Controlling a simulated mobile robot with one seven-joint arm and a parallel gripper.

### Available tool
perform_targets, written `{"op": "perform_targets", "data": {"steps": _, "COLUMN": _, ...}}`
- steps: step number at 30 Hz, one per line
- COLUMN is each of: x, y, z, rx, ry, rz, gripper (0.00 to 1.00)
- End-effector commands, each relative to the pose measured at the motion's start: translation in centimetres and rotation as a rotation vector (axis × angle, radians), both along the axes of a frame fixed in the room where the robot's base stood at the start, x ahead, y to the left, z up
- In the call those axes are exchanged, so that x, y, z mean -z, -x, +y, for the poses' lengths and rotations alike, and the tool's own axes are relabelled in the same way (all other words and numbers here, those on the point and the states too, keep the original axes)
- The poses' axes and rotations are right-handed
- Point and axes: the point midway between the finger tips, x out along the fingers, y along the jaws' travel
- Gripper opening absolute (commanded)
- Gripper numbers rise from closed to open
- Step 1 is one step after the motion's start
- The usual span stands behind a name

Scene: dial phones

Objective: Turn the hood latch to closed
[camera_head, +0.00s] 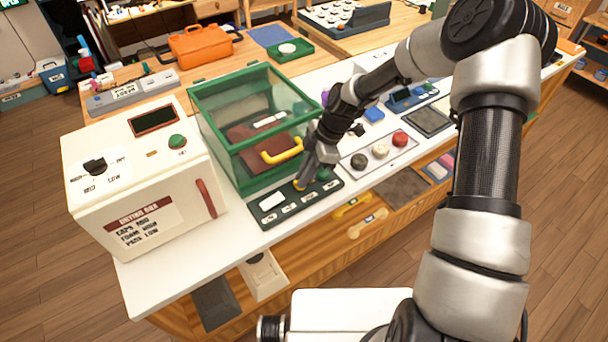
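The hood (222,128) is a clear box with a green frame and a yellow handle (283,151) on its front; it looks shut. A dark green panel (265,216) lies in front of it, with a white label and several small marked labels. My gripper (305,182) points down at the right part of this panel, at or just above it. A small yellow part (298,185) and a green round part (324,174) show beside the fingers. The latch is not clearly visible and may be behind my gripper. The finger opening is too small and covered to judge.
A white drying box (150,190) with a dial and red handle stands left of the hood. A tray with black, white and red knobs (380,150) lies to the right.

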Motion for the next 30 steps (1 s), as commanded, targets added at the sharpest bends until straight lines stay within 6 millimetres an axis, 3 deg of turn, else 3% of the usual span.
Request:
{"op": "perform_targets", "data": {"steps": 14, "x": 0.09, "y": 0.14, "z": -0.03, "rx": 0.077, "ry": 0.0, "rz": 0.0, "gripper": 0.0}}
{"op": "perform_targets", "data": {"steps": 30, "x": 0.24, "y": 0.65, "z": 0.07, "rx": 0.534, "ry": 0.002, "rz": -0.001, "gripper": 0.0}}
